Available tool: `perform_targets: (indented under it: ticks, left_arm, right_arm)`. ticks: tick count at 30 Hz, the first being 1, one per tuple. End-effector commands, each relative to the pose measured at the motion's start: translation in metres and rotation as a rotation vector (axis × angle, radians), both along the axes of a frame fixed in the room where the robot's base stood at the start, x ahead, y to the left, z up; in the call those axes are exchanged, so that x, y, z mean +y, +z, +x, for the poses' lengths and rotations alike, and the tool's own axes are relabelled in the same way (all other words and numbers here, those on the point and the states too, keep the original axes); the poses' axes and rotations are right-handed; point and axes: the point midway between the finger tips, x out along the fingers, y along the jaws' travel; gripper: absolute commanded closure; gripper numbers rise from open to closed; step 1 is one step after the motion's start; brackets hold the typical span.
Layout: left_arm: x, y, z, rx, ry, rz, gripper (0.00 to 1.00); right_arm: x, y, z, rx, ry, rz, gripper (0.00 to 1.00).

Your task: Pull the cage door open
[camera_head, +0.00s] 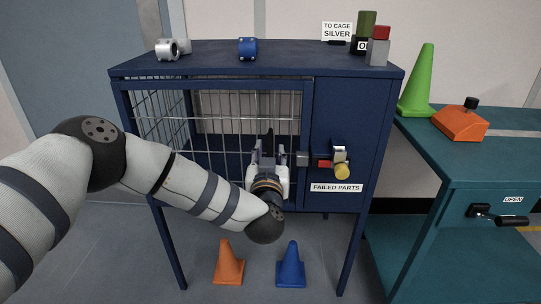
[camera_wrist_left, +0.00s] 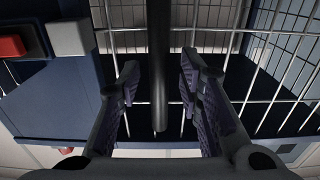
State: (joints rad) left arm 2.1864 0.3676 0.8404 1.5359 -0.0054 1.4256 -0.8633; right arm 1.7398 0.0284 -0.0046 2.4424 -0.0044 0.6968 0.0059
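The cage door (camera_head: 307,120) is a dark blue frame with wire mesh on the front of a blue cabinet (camera_head: 355,110). It looks flush with the front. My left gripper (camera_head: 268,148) is in front of the door's right part, pointing at the mesh. In the left wrist view, its two fingers (camera_wrist_left: 158,85) are apart, with a dark upright bar (camera_wrist_left: 160,60) between them. The bar looks like the door handle; I cannot tell whether a finger touches it. A latch with a red part (camera_head: 324,163) and a yellow knob (camera_head: 341,171) is right of the door. My right gripper is out of view.
An orange cone (camera_head: 229,265) and a blue cone (camera_head: 291,268) stand on the floor under the cabinet. A teal bench (camera_head: 470,160) at the right carries a green cone (camera_head: 417,85) and an orange block (camera_head: 461,122). Small parts stand on the cabinet top.

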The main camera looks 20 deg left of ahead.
Motion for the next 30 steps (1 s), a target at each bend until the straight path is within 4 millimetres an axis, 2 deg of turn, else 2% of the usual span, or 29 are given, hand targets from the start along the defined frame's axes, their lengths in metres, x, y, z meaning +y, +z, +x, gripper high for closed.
perform_targets:
  ticks: [6,10,11,19,23,26,30]
  left_arm:
    - [0.0,0.0,0.001,0.001,-0.001,0.0,0.67]
    - [0.0,0.0,0.0,0.001,-0.001,0.0,0.96]
    - [0.0,0.0,0.0,0.001,-0.001,0.0,1.0]
    - [0.0,0.0,-0.001,0.001,-0.004,0.001,1.0]
    - [-0.001,0.003,-0.009,-0.001,-0.028,0.001,1.0]
    - [-0.003,0.007,-0.023,-0.002,-0.068,0.002,1.0]
    - [-0.005,0.012,-0.054,-0.003,-0.158,0.003,1.0]
  right_arm:
    - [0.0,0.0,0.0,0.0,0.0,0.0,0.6]
    - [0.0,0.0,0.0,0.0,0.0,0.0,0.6]
    - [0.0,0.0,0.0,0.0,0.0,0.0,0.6]
    - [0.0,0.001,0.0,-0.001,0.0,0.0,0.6]
    - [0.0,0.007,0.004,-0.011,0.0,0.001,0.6]
    - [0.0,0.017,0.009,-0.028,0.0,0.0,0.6]
    - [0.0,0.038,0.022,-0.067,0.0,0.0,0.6]
